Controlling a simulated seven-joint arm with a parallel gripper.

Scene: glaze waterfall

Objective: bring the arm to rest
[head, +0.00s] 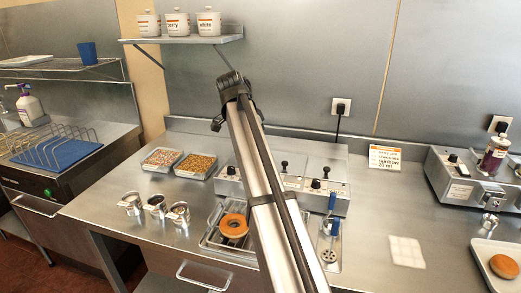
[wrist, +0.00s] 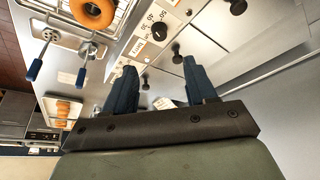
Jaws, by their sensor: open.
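My arm rises through the middle of the head view, and the dark end part near my gripper (head: 217,119) is high over the back of the counter. The fingers are hard to make out there. In the wrist view my gripper (wrist: 160,84) has its two blue fingers spread apart with nothing between them. The control panel of the glaze machine (wrist: 150,35) shows beyond the fingers, apart from them. An orange ring doughnut (head: 233,225) sits on a wire rack in a tray (head: 208,243), partly behind my arm.
Sprinkle trays (head: 161,160), small metal cups (head: 156,204) and a blue-handled tool (head: 331,225) are on the counter. A shelf (head: 185,40) with white jars is on the back wall. Another machine (head: 455,180) and a doughnut plate (head: 490,272) are at right. The counter right of centre is largely clear.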

